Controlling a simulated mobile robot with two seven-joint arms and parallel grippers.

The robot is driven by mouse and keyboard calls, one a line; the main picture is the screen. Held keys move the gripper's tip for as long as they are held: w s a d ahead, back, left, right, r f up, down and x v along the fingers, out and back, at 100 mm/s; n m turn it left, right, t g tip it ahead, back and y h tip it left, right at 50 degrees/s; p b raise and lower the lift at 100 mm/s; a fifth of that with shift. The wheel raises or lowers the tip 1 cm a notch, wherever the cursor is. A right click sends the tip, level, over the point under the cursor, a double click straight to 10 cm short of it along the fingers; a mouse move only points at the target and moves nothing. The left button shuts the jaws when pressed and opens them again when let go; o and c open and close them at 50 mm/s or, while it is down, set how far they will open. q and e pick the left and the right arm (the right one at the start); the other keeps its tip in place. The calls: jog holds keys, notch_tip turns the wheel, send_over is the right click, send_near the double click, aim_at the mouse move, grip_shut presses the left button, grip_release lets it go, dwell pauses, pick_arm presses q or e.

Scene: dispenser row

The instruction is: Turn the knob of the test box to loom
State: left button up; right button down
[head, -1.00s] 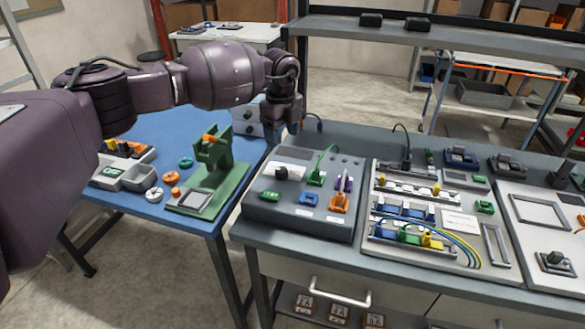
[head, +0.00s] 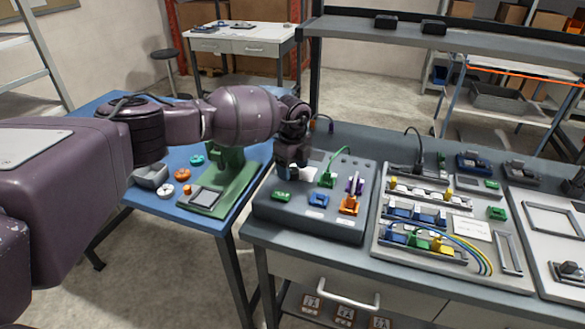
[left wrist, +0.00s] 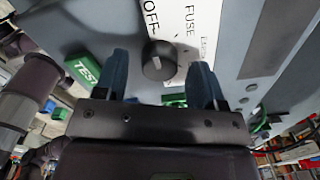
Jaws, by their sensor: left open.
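The test box (head: 300,226) is a grey sloped console at the left end of the grey bench. In the left wrist view its round dark knob (left wrist: 155,52) sits beside a white label plate reading OFF and FUSE; a further word is too small to read. A pale mark shows on the knob, but I cannot tell which word it points to. My left gripper (left wrist: 160,62) is open, its two blue fingers on either side of the knob; contact is not clear. In the head view the left gripper (head: 291,163) is over the box's back left, covering the knob. My right gripper is not in view.
A wiring board (head: 378,245) lies to the right. A blue table (head: 165,207) with a green fixture stands left.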

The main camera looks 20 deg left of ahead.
pick_arm(q)
jog(key=shift+f, duration=0.25)
jog(key=c, duration=0.9)
